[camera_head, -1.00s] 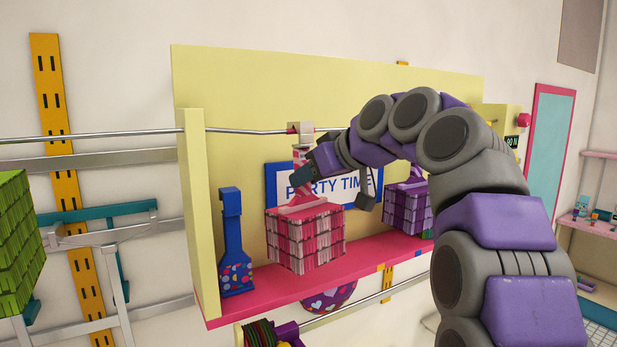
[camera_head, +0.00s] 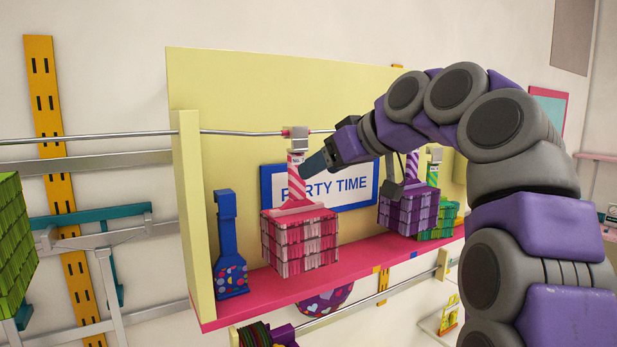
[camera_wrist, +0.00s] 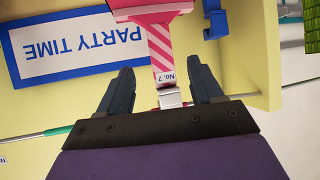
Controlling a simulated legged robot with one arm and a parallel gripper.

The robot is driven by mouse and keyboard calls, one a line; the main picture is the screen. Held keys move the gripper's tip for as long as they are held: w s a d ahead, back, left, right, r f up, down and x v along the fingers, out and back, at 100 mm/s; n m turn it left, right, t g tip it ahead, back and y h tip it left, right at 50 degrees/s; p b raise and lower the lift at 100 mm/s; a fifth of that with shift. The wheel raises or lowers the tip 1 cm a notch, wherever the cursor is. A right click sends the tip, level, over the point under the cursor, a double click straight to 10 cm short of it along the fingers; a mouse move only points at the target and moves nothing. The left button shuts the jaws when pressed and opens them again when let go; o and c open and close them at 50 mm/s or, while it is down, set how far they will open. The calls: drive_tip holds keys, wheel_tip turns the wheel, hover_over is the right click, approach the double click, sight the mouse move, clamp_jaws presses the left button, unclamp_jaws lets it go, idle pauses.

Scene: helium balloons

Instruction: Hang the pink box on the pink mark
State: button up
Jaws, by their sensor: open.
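The pink box (camera_head: 300,243) has a pink checked body and a pink-and-white striped neck. It hangs upright from a metal hook on the rod (camera_head: 240,131), above the pink shelf. The neck (camera_wrist: 160,45) shows in the wrist view with a "No. 7" label, below the hook. My gripper (camera_head: 308,164) is at the neck in the head view. In the wrist view my gripper (camera_wrist: 162,86) is open, with a dark finger on each side of the label, both apart from it.
A purple box (camera_head: 408,212) and a green box (camera_head: 445,222) are right of the pink box. A blue dotted piece (camera_head: 230,270) stands left on the pink shelf (camera_head: 350,262). A "PARTY TIME" sign (camera_head: 345,187) is behind. Another green box (camera_head: 12,240) is at far left.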

drive_tip(key=p+v, duration=0.2)
drive_tip(key=v, duration=0.8)
drive_tip(key=s+f+m+g+h+b, duration=0.1)
drive_tip(key=s+f+m+g+b, duration=0.2)
drive_tip(key=f, duration=0.8)
drive_tip(key=s+a+f+m+h+b, duration=0.1)
drive_tip(key=s+f+b, duration=0.3)
drive_tip(key=f, duration=0.7)
drive_tip(key=s+f+m+g+h+b, duration=0.2)
drive_tip(key=f+b, duration=0.3)
drive_tip(key=f, duration=0.6)
drive_tip(key=s+d+f+m+g+h+b, duration=0.1)
drive_tip(key=s+d+f+b, duration=0.2)
drive_tip(key=s+f, duration=0.5)
drive_tip(key=s+d+f+m+g+h+b, duration=0.1)
drive_tip(key=s+d+f+g+h+b, duration=0.1)
drive_tip(key=s+f, duration=0.7)
drive_tip(key=s+d+f+m+g+h+b, duration=0.1)
drive_tip(key=s+d+f+b, duration=0.3)
drive_tip(key=f, duration=1.6)
drive_tip(key=s+h+b, duration=0.1)
drive_tip(key=s, duration=0.3)
drive_tip(key=shift+s+d+m+g+b, duration=0.15)
drive_tip(key=shift+s+m+g+b, duration=0.15)
drive_tip(key=shift+s+g+b, duration=0.1)
